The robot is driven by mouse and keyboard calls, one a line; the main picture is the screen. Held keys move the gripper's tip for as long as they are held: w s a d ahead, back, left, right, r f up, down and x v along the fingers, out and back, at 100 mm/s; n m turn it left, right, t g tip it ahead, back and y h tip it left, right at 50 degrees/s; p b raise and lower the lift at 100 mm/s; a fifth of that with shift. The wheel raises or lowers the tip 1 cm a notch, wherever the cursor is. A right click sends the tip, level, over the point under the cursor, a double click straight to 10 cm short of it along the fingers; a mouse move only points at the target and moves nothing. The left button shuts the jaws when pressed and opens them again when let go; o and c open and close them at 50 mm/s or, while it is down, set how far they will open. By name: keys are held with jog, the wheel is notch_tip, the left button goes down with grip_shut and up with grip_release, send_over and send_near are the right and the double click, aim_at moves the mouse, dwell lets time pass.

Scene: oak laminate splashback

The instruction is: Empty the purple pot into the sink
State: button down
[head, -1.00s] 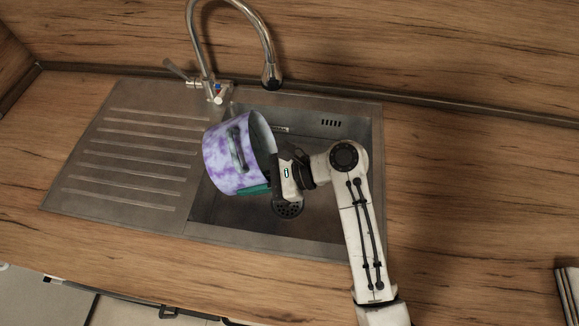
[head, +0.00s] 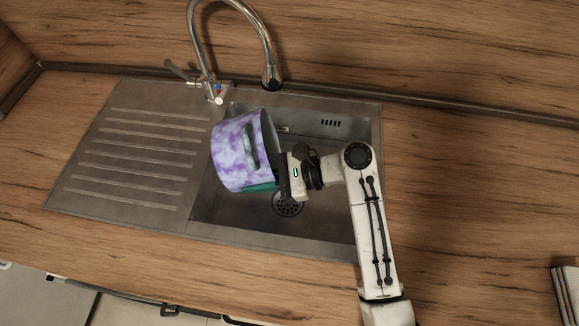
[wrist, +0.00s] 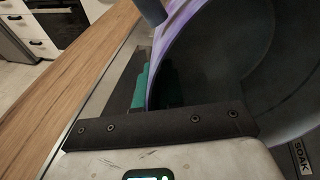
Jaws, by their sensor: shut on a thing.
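The purple and white marbled pot (head: 234,157) is tipped on its side over the left part of the sink (head: 330,205), its mouth facing right. A grey side handle (head: 251,147) faces the head camera. My gripper (head: 265,187) is shut on the pot's wall at its lower side, with a teal finger along the outside. In the wrist view, the pot (wrist: 245,60) shows a dark grey inside, and the teal finger (wrist: 141,86) lies beside the outer wall. I see no contents in the visible part of the inside; the rest is hidden.
The curved tap (head: 270,75) stands behind the sink, its spout end above and right of the pot. The ribbed drainboard (head: 125,160) on the left is bare. The drain (head: 288,205) shows in the basin floor.

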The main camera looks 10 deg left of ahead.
aim_at(271, 177)
jog(key=shift+w+d+r+y, duration=0.15)
jog(key=shift+d+r+y, duration=0.2)
jog(key=shift+d+y, duration=0.1)
jog(key=shift+w+d+r+g+y, duration=0.2)
jog(key=shift+d+r+y, duration=0.15)
jog(key=shift+d+y, duration=0.35)
jog(key=shift+w+d+r+g+y, duration=0.1)
jog(key=shift+d+r+g+y, duration=0.2)
jog(key=shift+y, duration=0.55)
dwell(1.3)
